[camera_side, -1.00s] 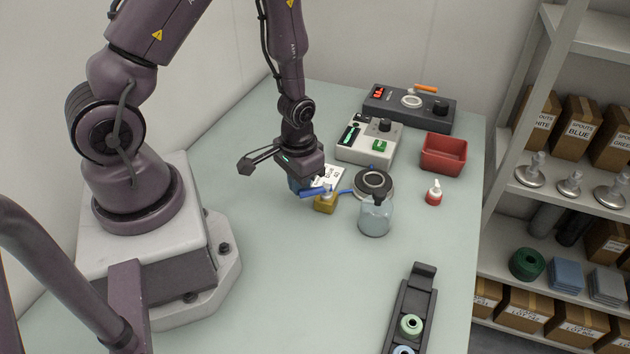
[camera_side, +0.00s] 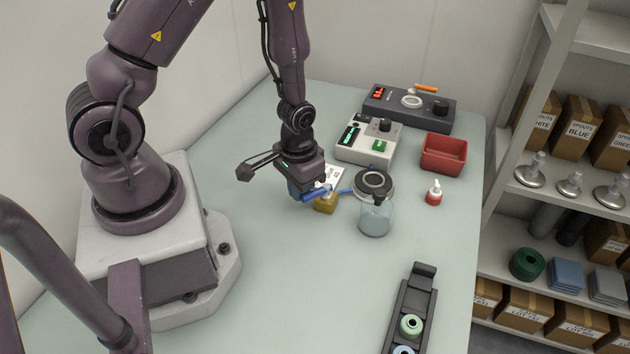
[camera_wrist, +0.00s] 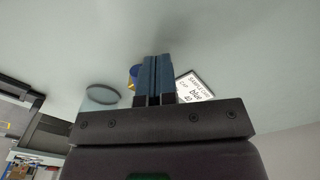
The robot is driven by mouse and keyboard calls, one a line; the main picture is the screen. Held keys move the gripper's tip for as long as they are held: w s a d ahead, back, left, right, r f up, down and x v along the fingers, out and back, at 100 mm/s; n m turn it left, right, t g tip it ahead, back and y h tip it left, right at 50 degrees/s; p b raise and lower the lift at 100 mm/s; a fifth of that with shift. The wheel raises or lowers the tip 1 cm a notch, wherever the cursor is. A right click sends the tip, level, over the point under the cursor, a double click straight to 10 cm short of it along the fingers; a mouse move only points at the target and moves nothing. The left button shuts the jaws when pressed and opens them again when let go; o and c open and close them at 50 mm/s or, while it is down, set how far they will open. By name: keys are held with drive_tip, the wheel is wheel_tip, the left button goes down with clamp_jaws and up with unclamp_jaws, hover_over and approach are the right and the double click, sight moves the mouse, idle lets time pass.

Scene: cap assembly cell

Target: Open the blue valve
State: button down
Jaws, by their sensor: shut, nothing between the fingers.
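The valve has a brass-yellow body (camera_side: 325,205) and a blue handle (camera_side: 317,194), on the table in the side view. My gripper (camera_side: 297,191) is low beside the handle's left end, with its fingers shut and nothing between them. I cannot tell whether the fingers touch the handle. In the wrist view the shut blue fingers (camera_wrist: 158,65) point away from the camera. A small part of the blue and yellow valve (camera_wrist: 132,76) shows just left of them, and the fingers hide the rest.
A white sample card (camera_side: 328,174) lies behind the valve. A glass jar (camera_side: 376,218) and a round dark-rimmed device (camera_side: 374,184) stand to its right.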

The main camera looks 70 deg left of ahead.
sight(302, 196)
drive_tip(key=shift+s+d, duration=0.1)
drive_tip(key=shift+d, duration=1.25)
drive_tip(key=shift+a, duration=0.4)
drive_tip(key=shift+r, duration=4)
